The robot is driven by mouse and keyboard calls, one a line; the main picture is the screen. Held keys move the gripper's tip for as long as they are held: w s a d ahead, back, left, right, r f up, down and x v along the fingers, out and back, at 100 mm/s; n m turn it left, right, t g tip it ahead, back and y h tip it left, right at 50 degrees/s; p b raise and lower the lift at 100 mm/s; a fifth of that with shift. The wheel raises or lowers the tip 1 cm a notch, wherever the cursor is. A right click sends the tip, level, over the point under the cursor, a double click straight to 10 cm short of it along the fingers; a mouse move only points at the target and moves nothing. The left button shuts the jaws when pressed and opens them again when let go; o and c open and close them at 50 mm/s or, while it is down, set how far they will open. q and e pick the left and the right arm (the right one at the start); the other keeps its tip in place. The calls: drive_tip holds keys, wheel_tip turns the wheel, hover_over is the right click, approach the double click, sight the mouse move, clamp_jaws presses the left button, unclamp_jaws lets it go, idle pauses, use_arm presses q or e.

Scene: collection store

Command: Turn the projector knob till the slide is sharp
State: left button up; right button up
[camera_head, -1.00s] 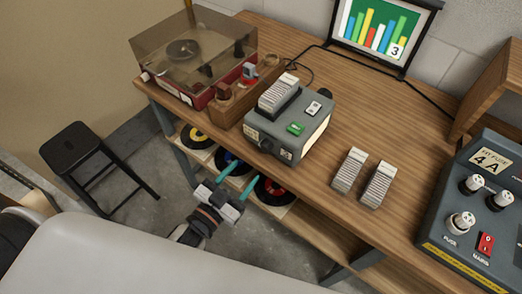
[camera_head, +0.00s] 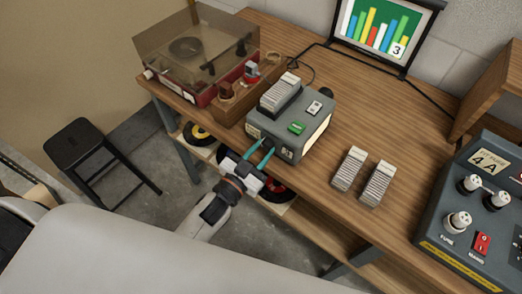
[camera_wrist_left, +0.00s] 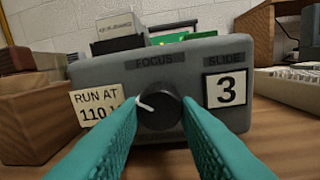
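The grey projector (camera_head: 290,138) stands on the wooden bench, its front facing me. Its black focus knob (camera_wrist_left: 158,113) shows in the left wrist view under the FOCUS label, its white pointer aimed up and left. My left gripper (camera_head: 261,152) is at the projector's front. In the left wrist view its teal fingers (camera_wrist_left: 160,108) are spread, one on each side of the knob; I cannot tell whether they touch it. The screen (camera_head: 385,32) shows a coloured bar chart with a 3, readable at this size; fine sharpness is hard to judge. My right gripper is out of view.
A wooden box (camera_head: 238,97) and a record player (camera_head: 190,65) stand left of the projector. Two slide trays (camera_head: 362,175) lie to its right, then a grey fuse box (camera_head: 470,215). Records sit on the shelf below. A black stool (camera_head: 82,142) stands left.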

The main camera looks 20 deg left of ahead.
use_arm(q)
drive_tip(key=c, duration=0.3)
drive_tip(key=m, duration=0.4)
drive_tip(key=o, duration=0.9)
drive_tip(key=shift+o, duration=0.2)
drive_tip(key=shift+s, duration=0.1)
